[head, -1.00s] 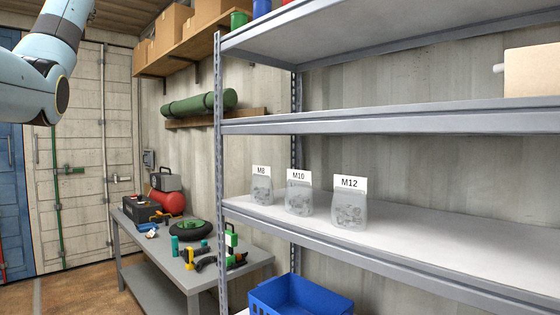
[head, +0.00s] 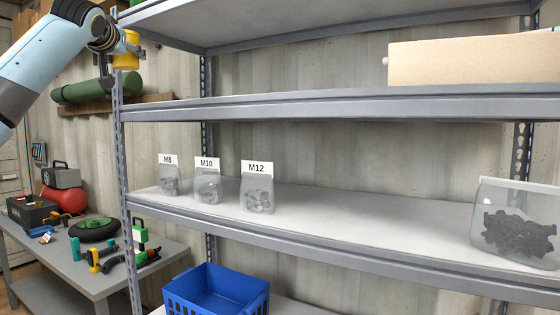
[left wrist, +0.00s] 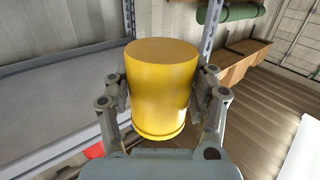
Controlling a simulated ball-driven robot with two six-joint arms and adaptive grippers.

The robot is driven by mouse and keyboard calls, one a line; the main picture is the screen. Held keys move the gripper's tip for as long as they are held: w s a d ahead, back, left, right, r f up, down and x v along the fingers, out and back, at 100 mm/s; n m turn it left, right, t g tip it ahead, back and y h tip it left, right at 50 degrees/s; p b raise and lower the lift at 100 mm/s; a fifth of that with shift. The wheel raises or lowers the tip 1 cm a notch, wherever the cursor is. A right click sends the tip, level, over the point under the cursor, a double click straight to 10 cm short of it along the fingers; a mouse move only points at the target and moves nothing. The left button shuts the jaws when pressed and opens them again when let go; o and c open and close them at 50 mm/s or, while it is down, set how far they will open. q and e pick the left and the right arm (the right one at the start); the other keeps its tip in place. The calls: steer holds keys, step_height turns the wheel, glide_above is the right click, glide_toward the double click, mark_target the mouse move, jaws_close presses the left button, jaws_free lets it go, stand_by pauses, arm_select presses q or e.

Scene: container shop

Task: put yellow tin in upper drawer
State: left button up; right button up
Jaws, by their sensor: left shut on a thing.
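The yellow tin (head: 127,50) is in my left gripper (head: 118,48), high at the upper left of the head view, in front of the shelf rack's left post. In the left wrist view the tin (left wrist: 160,88) stands between both fingers of the gripper (left wrist: 162,100), which press on its sides. A light wooden box front with a white knob (head: 470,62) is on the upper shelf at the right; it looks like a drawer front and seems shut. Its right part is cut off by the picture edge. My right gripper is not in view.
The rack's middle shelf (head: 330,205) bears bags labelled M8 (head: 168,182), M10 (head: 207,188) and M12 (head: 257,194), and a larger bag (head: 515,225). A blue crate (head: 215,290) is below. A workbench with tools (head: 120,275) is at left. The upper shelf (head: 260,108) is clear left of the box.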

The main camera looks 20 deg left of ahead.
arm_select(q)
steer(key=d+f+m+t+h, duration=0.3)
steer(key=d+f+m+h, duration=0.55)
steer(key=d+f, duration=1.15)
steer(key=shift+s+d+f+m+g+h, duration=0.3)
steer(key=shift+s+d+f+m+h, duration=0.35)
steer(key=shift+s+d+f+h, duration=2.45)
steer(key=shift+s+d+f+m+g+h, duration=0.45)
steer(key=shift+s+d+f, duration=1.35)
steer(key=shift+d, duration=3.35)
steer(key=shift+s+d+f+m+g+h, duration=0.15)
steer(key=shift+s+d+f+m+h, duration=1.05)
steer(key=shift+s+d, duration=2.45)
step_height(320, 180, down, 23)
steer(key=w+b, duration=0.1)
steer(key=b, duration=2)
steer(key=shift+d+f+g, duration=0.15)
steer(key=shift+d+g, duration=0.15)
steer(key=shift+d, duration=0.15)
steer(key=shift+d+n, duration=0.1)
steer(key=shift+n, duration=0.15)
